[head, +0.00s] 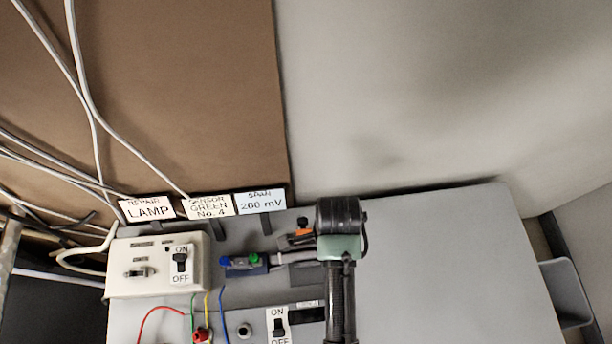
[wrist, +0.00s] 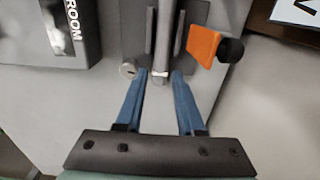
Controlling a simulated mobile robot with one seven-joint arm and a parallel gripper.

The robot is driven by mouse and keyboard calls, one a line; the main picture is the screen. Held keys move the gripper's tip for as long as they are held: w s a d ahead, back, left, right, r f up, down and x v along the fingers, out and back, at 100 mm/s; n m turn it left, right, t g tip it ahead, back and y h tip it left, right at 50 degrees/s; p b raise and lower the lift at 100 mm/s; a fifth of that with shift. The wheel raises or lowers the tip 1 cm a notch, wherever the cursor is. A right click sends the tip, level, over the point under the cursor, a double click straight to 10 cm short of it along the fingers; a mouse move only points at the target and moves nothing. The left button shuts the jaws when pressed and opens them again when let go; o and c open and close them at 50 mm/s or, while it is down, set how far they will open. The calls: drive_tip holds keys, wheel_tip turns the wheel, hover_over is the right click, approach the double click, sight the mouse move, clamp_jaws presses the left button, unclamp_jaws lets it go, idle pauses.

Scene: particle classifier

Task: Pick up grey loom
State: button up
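A thin grey piece, which looks like the grey loom (wrist: 162,45), lies along a dark grey holder (wrist: 134,35) in the wrist view. My gripper (wrist: 160,74) has two blue fingers, spread apart with one on each side of the grey piece's lower end. A visible gap stays between the fingers, and I cannot tell whether either touches it. In the head view, my black and green wrist is over the panel, and grey parts (head: 292,257) show to its left. My fingertips are not clear there.
An orange block (wrist: 204,46) with a black knob (wrist: 231,50) is close to the right finger. A dark labelled box (wrist: 70,30) is at left. The panel (head: 440,270) is bare to the right. A cream switch box (head: 150,268) and coloured wires (head: 207,310) are at left.

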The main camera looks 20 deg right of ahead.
sight(311, 254)
wheel_tip(311, 254, down, 5)
drive_tip(key=shift+w+d+r, duration=0.1)
idle(0.3)
clamp_jaws()
